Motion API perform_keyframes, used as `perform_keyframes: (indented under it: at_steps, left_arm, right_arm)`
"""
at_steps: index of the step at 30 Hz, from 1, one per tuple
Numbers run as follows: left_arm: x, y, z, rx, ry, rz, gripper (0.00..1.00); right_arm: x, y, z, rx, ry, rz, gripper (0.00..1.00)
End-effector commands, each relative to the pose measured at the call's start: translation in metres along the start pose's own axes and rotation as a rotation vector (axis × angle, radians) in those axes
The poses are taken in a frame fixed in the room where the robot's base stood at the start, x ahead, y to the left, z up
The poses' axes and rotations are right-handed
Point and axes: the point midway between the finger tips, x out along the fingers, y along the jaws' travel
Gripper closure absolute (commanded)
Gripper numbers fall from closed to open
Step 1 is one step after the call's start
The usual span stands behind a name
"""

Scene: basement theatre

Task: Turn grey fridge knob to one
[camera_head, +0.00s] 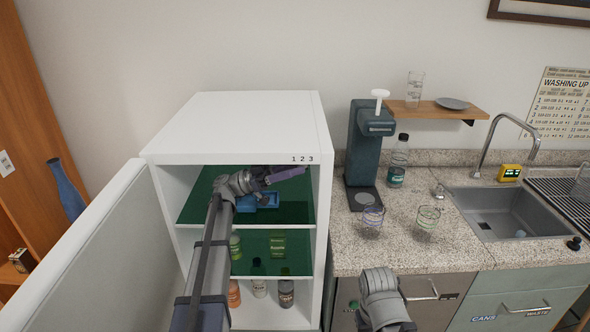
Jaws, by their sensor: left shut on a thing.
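The white fridge (240,125) stands with its door swung open to the left. My left gripper (290,174), with purple fingers, reaches across the opening to just below these marks. It is shut on the grey knob, which its fingers hide, so the knob's setting cannot be read. My right arm (380,290) shows at the bottom centre, but its gripper fingers are not visible.
Green shelves hold a blue container (258,201), a green box (278,246) and several bottles. The open door (100,250) bounds the left side. To the right, the counter (395,220) carries a dark drink machine (362,150), wire holders, a bottle and a sink (505,213).

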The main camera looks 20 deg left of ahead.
Motion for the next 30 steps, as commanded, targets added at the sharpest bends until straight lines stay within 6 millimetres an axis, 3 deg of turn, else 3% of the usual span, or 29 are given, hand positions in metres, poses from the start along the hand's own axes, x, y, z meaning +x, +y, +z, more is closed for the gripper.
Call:
perform_keyframes:
  at_steps: [11, 26, 27, 30]
  left_arm:
    - [-0.0003, -0.0040, -0.0003, -0.055, 0.001, 0.134, 1.00]
    - [0.0002, -0.0031, -0.0003, -0.063, 0.002, 0.151, 1.00]
    - [0.0002, -0.0032, -0.0003, -0.063, 0.002, 0.151, 0.59]
    - [0.0003, -0.0031, -0.0003, -0.063, 0.002, 0.151, 0.48]
  right_arm:
    - [0.0000, 0.0000, 0.0000, 0.000, 0.000, 0.000, 0.50]
    - [0.0000, 0.0000, 0.0000, 0.000, 0.000, 0.000, 0.50]
    - [0.0000, 0.0000, 0.0000, 0.000, 0.000, 0.000, 0.50]
    - [0.0000, 0.0000, 0.0000, 0.000, 0.000, 0.000, 0.50]
